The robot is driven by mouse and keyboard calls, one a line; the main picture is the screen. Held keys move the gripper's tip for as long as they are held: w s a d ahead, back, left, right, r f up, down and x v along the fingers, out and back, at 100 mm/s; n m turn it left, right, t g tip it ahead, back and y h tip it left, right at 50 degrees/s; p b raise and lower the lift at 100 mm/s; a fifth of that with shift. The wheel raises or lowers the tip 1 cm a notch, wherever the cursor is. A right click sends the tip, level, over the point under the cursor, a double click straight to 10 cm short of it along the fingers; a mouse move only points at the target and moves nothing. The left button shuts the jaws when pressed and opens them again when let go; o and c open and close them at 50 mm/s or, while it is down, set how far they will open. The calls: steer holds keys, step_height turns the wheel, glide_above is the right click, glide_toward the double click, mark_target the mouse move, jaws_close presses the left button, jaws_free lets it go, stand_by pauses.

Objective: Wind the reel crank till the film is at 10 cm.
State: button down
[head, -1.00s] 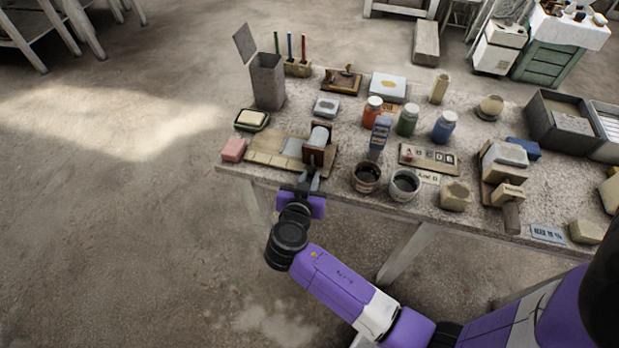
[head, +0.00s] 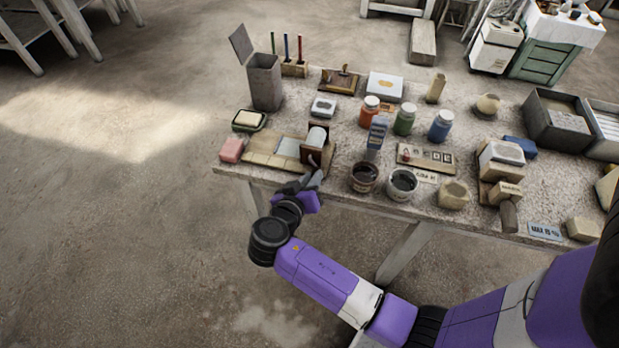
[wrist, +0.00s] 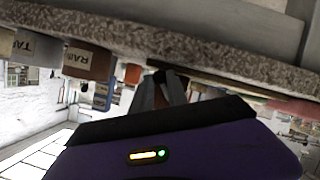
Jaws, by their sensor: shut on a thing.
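The reel (head: 317,158) stands at the right end of a pale wooden board (head: 262,159) near the table's front left edge, with a white roll (head: 317,136) between dark brown side plates. A pale grey film strip (head: 288,147) lies on the board left of the reel. My gripper (head: 313,182) is at the front of the reel, shut on the crank, which its fingers mostly hide. In the wrist view, which is upside down, the grey fingers of my gripper (wrist: 162,90) close around a dark part. Any scale marks are too small to read.
A pink block (head: 232,150) and a soap-like dish (head: 249,120) sit left of the board. The floor in front of the table is clear.

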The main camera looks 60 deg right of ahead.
steer(key=shift+s+d+r+n+g+h, duration=0.15)
steer(key=shift+n+g+h, duration=0.15)
steer(key=shift+n, duration=0.2)
steer(key=shift+a+r+n+g+h, duration=0.15)
steer(key=shift+n+g, duration=0.15)
steer(key=shift+n, duration=0.2)
steer(key=shift+s+d+r+n+g+h, duration=0.15)
steer(key=shift+n+g+h, duration=0.15)
steer(key=shift+n, duration=0.2)
steer(key=c, duration=1.3)
jaws_free()
steer(key=v, duration=0.7)
steer(key=shift+a+r+b, duration=0.15)
steer(key=shift+a+b, duration=0.25)
steer(key=shift+b, duration=0.05)
